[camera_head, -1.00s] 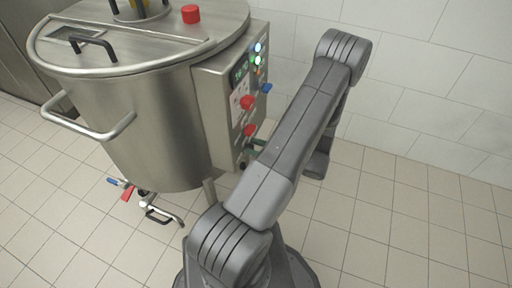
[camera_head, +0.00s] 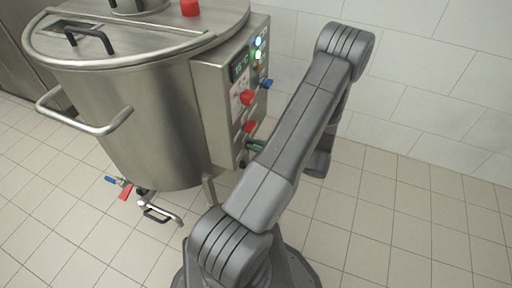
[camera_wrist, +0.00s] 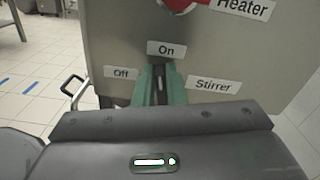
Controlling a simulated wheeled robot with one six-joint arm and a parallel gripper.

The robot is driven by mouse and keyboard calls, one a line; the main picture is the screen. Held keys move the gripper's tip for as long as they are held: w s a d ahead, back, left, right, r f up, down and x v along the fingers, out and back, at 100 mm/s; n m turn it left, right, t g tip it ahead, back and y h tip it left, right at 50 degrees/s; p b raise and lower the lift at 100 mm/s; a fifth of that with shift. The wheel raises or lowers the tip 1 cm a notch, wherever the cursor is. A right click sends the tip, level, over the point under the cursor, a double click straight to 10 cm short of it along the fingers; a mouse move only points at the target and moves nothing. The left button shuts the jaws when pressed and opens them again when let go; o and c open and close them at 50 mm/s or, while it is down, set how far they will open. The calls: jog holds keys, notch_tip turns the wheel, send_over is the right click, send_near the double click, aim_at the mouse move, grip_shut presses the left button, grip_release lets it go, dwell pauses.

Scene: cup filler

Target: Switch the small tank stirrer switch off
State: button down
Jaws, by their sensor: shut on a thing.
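The control box (camera_head: 215,103) is on the right side of the steel tank (camera_head: 150,120). In the wrist view, the "On" label (camera_wrist: 166,49) is above the stirrer switch, the "Off" label (camera_wrist: 121,73) to its left and the "Stirrer" label (camera_wrist: 214,85) to its right. My gripper (camera_wrist: 160,88) has its green fingers upright below "On", shut on the stirrer switch. The fingers mostly hide the switch, so its setting is hard to read.
A red heater switch (camera_wrist: 181,4) sits just above the "On" label. A valve (camera_head: 126,190) hangs below the tank. Floor to the right is clear.

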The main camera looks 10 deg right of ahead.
jog(key=n+b, duration=0.3)
jog(key=shift+s+a+f+n, duration=0.1)
jog(key=shift+s+f+n, duration=0.2)
jog(key=shift+f, duration=0.1)
jog(key=n+b, duration=0.1)
jog(key=b, duration=0.1)
jog(key=n+b, duration=0.2)
jog(key=shift+s+a+f+n, duration=0.15)
jog(key=shift+f+n, duration=0.05)
jog(key=shift+n, duration=0.1)
jog(key=n+b, duration=0.4)
jog(key=shift+s+a+f+n+b, duration=0.1)
jog(key=shift+s+f+n+b, duration=0.05)
jog(key=shift+f+n+b, duration=0.2)
jog(key=shift+n+b, duration=1.55)
jog(key=shift+n, duration=0.1)
jog(key=c, duration=1.5)
grip_release()
